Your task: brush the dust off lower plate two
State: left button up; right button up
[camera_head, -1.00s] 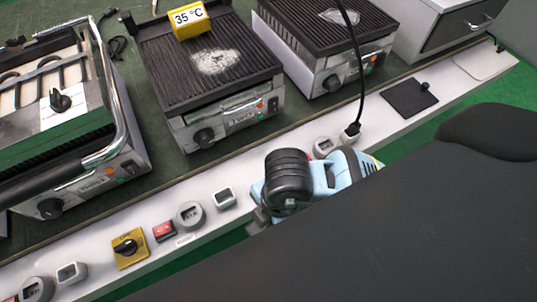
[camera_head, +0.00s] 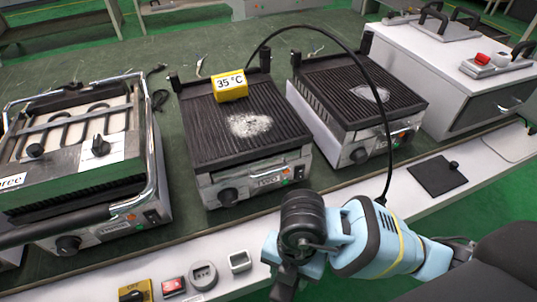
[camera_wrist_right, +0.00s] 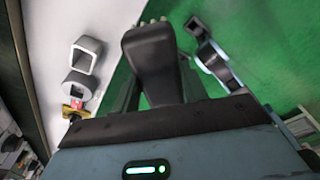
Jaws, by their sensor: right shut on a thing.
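The middle grill's black ribbed plate (camera_head: 228,145) carries a patch of white dust (camera_head: 249,125). The right grill's ribbed plate (camera_head: 345,78) also has a white dust patch (camera_head: 374,93). My right gripper (camera_head: 283,280) is in front of the middle grill, low in the head view and away from both plates. In the right wrist view, a dark piece with small pale tips (camera_wrist_right: 152,22) shows at the gripper; it looks like part of a brush, mostly hidden. My left gripper is not in view.
A yellow 35 °C display (camera_head: 230,86) stands at the middle plate's back. A black cable (camera_head: 387,140) arches over the right grill. An open grill with heating elements (camera_head: 75,135) stands left. Switches and sockets line the white front ledge (camera_head: 330,205).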

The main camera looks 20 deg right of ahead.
jog(key=w+r+n, duration=0.1)
jog(key=n, duration=0.2)
jog(key=w+d+r+n+h, duration=0.1)
jog(key=n, duration=0.2)
jog(key=w+d+r+n, duration=0.1)
jog(key=n, duration=0.3)
jog(key=shift+w+d+h, duration=0.2)
jog(key=shift+w+h, duration=0.1)
jog(key=w+d+r+n+t, duration=0.1)
jog(key=r+n, duration=0.3)
jog(key=n, duration=0.7)
jog(key=w+d+r+n+t, duration=0.1)
jog(key=w+d+r+n, duration=0.3)
jog(key=n, duration=0.8)
jog(key=w+d+r+n+t, duration=0.1)
jog(key=r+n, duration=0.4)
jog(key=n, duration=0.6)
jog(key=shift+w+d, duration=0.7)
jog(key=shift+w, duration=0.3)
jog(key=shift+a, duration=0.1)
